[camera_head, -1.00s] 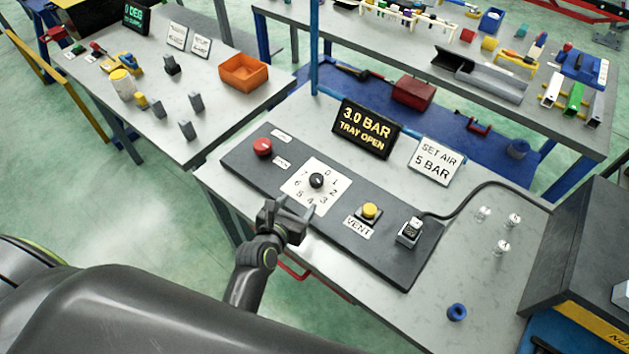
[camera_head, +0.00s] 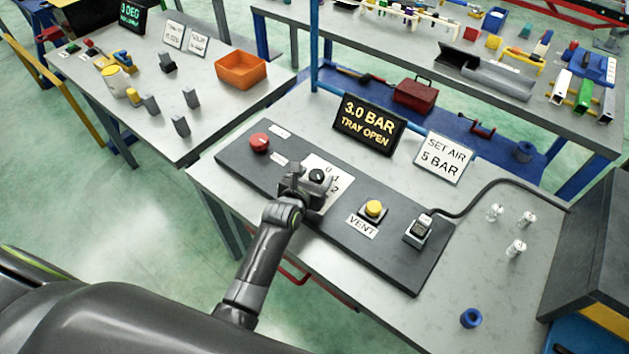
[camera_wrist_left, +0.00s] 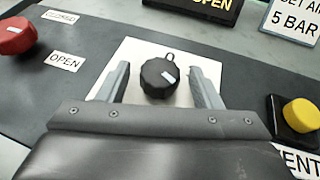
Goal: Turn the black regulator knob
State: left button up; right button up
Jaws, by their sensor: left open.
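The black regulator knob (camera_head: 316,176) sits on a white numbered dial plate (camera_head: 341,187) on the dark panel. My left gripper (camera_head: 308,180) is at the knob, hiding much of the dial. In the left wrist view my left gripper (camera_wrist_left: 160,82) is open, one finger on each side of the knob, with gaps showing. The display (camera_head: 369,125) reads 3.0 BAR, TRAY OPEN. A sign (camera_head: 444,157) reads SET AIR 5 BAR. My right gripper is not in view.
On the same panel (camera_head: 405,268) are a red knob (camera_head: 259,142) at the left, a yellow VENT button (camera_head: 374,208) and a cable connector (camera_head: 419,230) to the right. Small clear fittings (camera_head: 516,248) and a blue ring (camera_head: 471,318) lie on the table at the right.

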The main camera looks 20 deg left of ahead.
pick_arm(q)
jog(key=c, duration=1)
